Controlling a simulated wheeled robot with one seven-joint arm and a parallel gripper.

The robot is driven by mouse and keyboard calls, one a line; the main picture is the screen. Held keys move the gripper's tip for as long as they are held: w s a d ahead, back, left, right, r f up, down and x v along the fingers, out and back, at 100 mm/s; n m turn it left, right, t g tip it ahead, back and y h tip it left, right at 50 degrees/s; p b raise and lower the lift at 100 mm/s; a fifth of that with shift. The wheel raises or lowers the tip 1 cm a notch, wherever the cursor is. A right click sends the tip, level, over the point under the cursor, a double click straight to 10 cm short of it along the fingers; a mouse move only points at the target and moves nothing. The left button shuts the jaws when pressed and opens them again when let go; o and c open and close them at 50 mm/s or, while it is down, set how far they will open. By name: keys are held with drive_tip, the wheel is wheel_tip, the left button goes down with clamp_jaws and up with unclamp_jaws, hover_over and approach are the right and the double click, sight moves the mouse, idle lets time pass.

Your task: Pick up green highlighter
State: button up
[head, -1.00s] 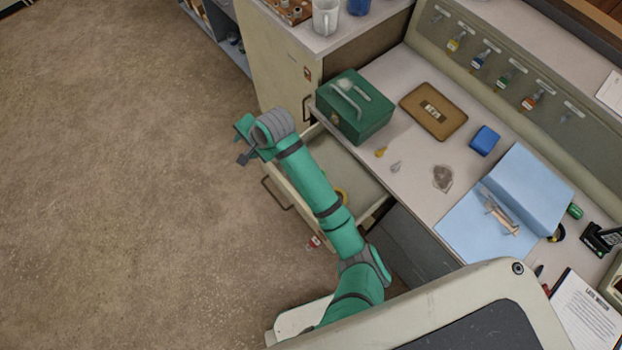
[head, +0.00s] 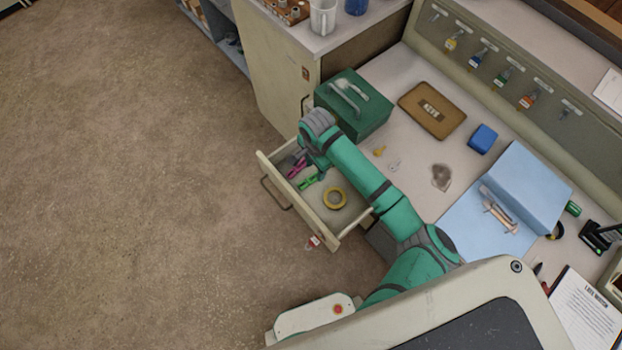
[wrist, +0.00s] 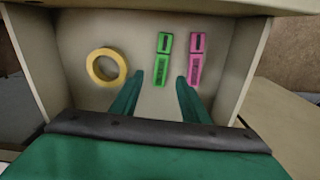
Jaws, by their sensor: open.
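The green highlighter (wrist: 162,60) lies in the open drawer, between a yellow tape roll and a pink highlighter, in the wrist view. In the head view the green highlighter (head: 308,182) shows just below my arm's end. My gripper (wrist: 155,85) is open and empty, its two green fingers pointing toward the green highlighter from the near side. The right finger's tip is close to the pink highlighter (wrist: 196,62). In the head view the fingers are mostly hidden by my wrist. I cannot tell the exact height of the fingertips above the drawer floor.
The drawer (head: 343,229) has raised walls around the items. A yellow tape roll (head: 334,198) lies inside it. A green cash box (head: 354,105) stands on the desk beside my wrist. A red-tagged item (head: 312,243) hangs at the drawer's front corner.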

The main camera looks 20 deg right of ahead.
sight(314, 177)
drive_tip(key=shift+a+f, duration=0.1)
drive_tip(key=shift+f, duration=2.6)
clamp_jaws()
